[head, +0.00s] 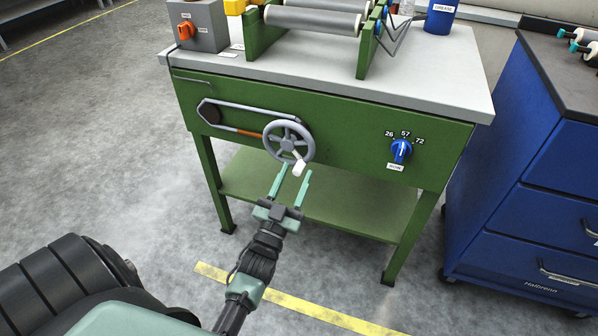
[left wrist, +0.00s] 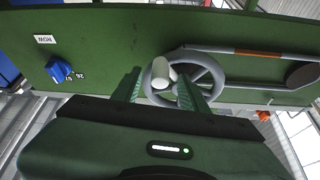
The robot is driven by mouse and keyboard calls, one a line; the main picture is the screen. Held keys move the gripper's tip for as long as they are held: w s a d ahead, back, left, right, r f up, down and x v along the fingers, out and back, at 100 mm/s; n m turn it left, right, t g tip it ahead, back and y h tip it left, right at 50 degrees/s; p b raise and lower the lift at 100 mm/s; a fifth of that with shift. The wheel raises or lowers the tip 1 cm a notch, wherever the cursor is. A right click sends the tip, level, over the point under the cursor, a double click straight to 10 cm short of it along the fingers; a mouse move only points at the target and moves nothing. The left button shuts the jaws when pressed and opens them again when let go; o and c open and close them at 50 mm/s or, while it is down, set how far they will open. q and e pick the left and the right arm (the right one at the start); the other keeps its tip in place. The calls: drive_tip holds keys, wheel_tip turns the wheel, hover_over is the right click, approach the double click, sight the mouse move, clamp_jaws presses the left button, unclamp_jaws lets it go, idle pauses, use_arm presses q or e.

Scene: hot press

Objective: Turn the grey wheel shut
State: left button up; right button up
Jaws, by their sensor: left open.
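The grey spoked wheel (head: 287,141) is on the green front panel of the press. Its white handle (head: 298,168) points down and out at the wheel's lower right. My left gripper (head: 292,172) is open below the wheel, its two fingertips pointing up at the white handle. In the left wrist view, the handle (left wrist: 161,73) shows between the fingers, with the wheel (left wrist: 211,78) behind. The fingers are not closed on it; whether either touches it I cannot tell. My right gripper is not in view.
A blue dial (head: 401,150) marked 26, 57 and 72 is right of the wheel. A slotted bar with an orange section (head: 250,132) runs left from the wheel. A blue drawer cabinet (head: 530,200) stands at the right. The floor left of the press is clear.

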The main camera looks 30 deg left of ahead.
use_arm(q)
drive_tip(key=shift+x, duration=0.9)
clamp_jaws()
drive_tip(key=shift+f, duration=0.2)
idle(0.6)
